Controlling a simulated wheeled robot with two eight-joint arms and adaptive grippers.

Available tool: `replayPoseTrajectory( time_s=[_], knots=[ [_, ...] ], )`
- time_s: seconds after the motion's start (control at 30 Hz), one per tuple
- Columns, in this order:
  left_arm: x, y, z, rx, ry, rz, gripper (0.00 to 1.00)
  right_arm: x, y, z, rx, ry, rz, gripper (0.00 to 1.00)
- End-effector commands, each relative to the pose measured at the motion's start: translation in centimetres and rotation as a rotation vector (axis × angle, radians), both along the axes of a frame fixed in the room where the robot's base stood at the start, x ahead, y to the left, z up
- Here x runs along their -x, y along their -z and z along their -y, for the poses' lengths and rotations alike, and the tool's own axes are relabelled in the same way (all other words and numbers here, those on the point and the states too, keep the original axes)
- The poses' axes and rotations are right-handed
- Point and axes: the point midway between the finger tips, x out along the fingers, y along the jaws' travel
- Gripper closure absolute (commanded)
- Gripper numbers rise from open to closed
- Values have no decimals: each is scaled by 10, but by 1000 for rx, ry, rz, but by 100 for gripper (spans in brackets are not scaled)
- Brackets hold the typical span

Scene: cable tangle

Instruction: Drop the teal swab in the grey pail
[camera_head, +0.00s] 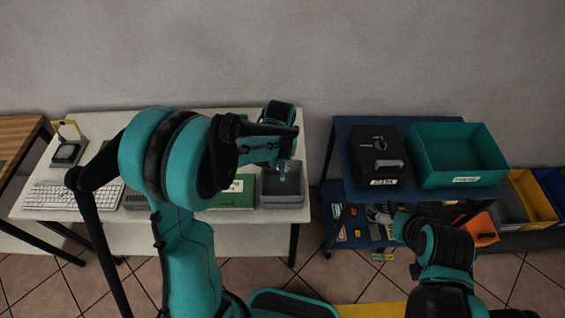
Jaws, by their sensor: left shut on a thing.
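The grey pail (284,199) is an open grey box at the right end of the white table. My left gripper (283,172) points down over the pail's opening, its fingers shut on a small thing. That thing is mostly hidden by the fingers and too small to make out clearly; I take it for the teal swab. I cannot tell whether it touches the pail. My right gripper (376,214) is low in front of the blue cart, and its fingers are too small to read.
The white table (88,127) also holds a white keyboard (60,195) and a green box (236,195). The blue cart (348,128) carries a black box (378,158) and a teal bin (458,155). A yellow bin (533,198) stands at the right.

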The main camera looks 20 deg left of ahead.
Motion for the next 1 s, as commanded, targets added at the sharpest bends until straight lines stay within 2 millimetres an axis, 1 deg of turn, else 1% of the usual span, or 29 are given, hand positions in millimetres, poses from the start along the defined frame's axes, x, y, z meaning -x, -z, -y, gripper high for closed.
replayPoseTrajectory(
  time_s=[0.03,0.5,0.7,0.97,1.0],
  knots=[
    [0,10,0,0,0,0,100,0,9,0,0,0,0,0],
    [0,58,0,0,0,0,100,0,50,0,0,0,0,0],
    [0,67,0,0,0,0,100,0,57,0,0,0,0,0],
    [0,67,0,0,0,0,100,0,56,0,0,0,0,0],
    [0,67,0,0,0,0,85,0,56,0,0,0,0,0]
  ],
)
